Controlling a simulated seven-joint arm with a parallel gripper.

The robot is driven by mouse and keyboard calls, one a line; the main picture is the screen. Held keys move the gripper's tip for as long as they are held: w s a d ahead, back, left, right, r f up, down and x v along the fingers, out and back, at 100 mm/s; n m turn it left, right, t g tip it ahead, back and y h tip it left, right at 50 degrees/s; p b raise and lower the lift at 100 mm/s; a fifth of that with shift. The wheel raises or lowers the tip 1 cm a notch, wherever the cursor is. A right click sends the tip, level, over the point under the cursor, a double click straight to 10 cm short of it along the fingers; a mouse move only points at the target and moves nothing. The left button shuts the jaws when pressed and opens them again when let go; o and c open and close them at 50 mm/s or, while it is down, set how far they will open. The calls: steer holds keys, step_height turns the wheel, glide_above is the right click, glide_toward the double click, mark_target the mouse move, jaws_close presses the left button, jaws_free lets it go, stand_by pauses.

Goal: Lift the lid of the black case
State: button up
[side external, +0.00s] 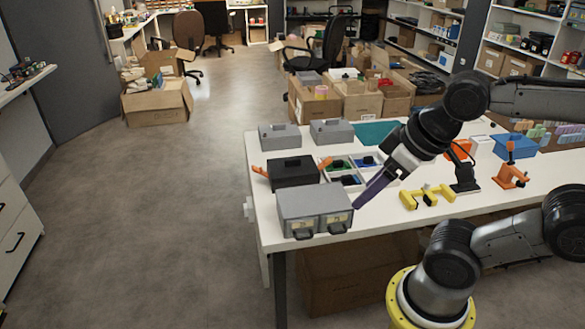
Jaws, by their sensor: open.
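The black case (293,174) stands on the white table near its left end, behind a grey two-drawer box. Its lid looks closed, with a raised handle on top and orange pieces at its left and right sides. My gripper (362,203) points down and left, with purple fingers, to the right of the grey box and front right of the black case. It is apart from the case and holds nothing that I can see. The gap between the fingers is hard to make out from this angle.
The grey two-drawer box (315,210) stands in front of the case. Two grey cases (280,136) (331,131) stand behind it. A divided white tray (372,162) is to its right. Yellow parts (428,196) and an orange clamp (511,176) lie farther right on the table (385,212).

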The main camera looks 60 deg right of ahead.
steer(key=o, duration=0.5)
